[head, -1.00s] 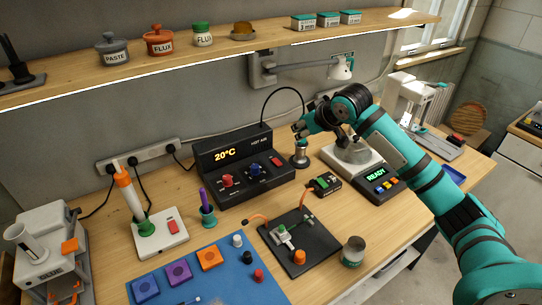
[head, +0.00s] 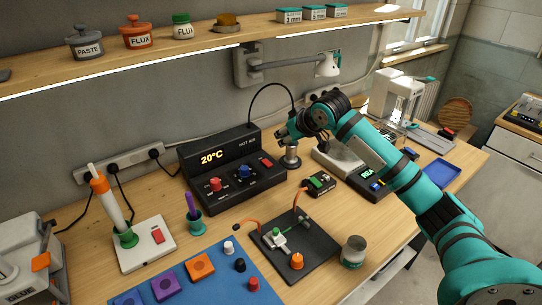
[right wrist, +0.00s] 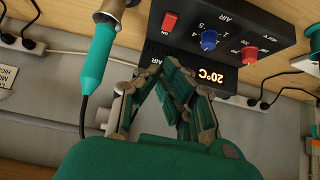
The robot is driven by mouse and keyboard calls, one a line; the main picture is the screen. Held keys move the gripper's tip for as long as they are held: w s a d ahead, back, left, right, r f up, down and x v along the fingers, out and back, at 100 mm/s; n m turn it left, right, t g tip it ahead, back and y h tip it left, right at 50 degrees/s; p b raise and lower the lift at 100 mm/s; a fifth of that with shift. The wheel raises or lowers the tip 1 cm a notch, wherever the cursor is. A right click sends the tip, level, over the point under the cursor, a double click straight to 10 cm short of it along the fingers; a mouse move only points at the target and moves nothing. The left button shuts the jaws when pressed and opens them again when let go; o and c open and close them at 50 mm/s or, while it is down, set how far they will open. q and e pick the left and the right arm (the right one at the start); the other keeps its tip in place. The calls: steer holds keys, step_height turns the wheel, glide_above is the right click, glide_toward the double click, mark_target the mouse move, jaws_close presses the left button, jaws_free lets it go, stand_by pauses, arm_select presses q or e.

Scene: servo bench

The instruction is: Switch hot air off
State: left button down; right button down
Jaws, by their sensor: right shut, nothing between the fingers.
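The black hot air station (head: 222,160) stands at the back of the bench. Its display (head: 212,157) reads 20°C. On its front are a red knob (head: 215,184), a blue knob (head: 244,171) and a red rocker switch (head: 266,162). The switch also shows in the right wrist view (right wrist: 170,22). My right gripper (head: 281,135) is shut and empty, just above and right of the switch, apparently not touching it. In the right wrist view its fingers (right wrist: 172,68) point towards the station. The teal hot air handpiece (right wrist: 97,60) hangs beside them. My left gripper is out of view.
The handpiece stand (head: 290,156) is close below my right gripper. A black cable arcs over from the station. A scale (head: 340,160) lies under my right arm. A shelf (head: 190,45) with jars runs above. A soldering iron (head: 110,205) stands at the left.

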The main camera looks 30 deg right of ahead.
steer(key=p, duration=0.2)
glide_above(266, 160)
steer(key=s, duration=0.3)
step_height(266, 160, down, 6)
steer(key=shift+d, duration=0.15)
step_height(266, 160, down, 4)
steer(key=shift+w+r+p, duration=0.15)
steer(key=shift+r+p, duration=0.1)
steer(key=shift+p, duration=0.15)
steer(key=shift+f, duration=0.45)
steer(key=shift+f, duration=0.3)
steer(key=shift+s, duration=0.2)
steer(key=shift+w+r, duration=0.1)
